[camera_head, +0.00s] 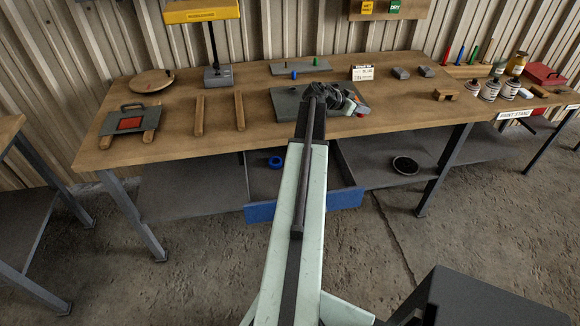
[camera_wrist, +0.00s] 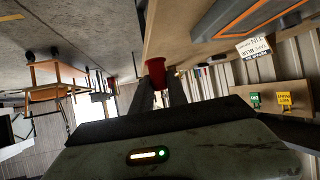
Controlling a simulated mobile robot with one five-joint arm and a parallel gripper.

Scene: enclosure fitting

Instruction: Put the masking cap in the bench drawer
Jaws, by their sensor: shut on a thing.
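The masking cap looks like a small red tapered cup (camera_wrist: 155,68). It sits between the two fingers of my gripper (camera_wrist: 158,90) in the wrist view, and the fingers are shut on it. In the head view my gripper (camera_head: 352,104) is over the right part of the grey plate on the bench, and a bit of red shows at its tip. The bench drawer (camera_head: 262,212) is pulled out under the bench, with a blue front and grey inside. A blue ring (camera_head: 276,162) lies in it. My arm hides the drawer's middle.
The wooden bench (camera_head: 180,125) holds the grey plate (camera_head: 285,100), two wooden rails (camera_head: 199,115), a label card (camera_head: 362,73) and a panel with a red square (camera_head: 130,122). A dark round dish (camera_head: 404,165) lies on the lower shelf. The paint stand (camera_head: 515,114) is at right.

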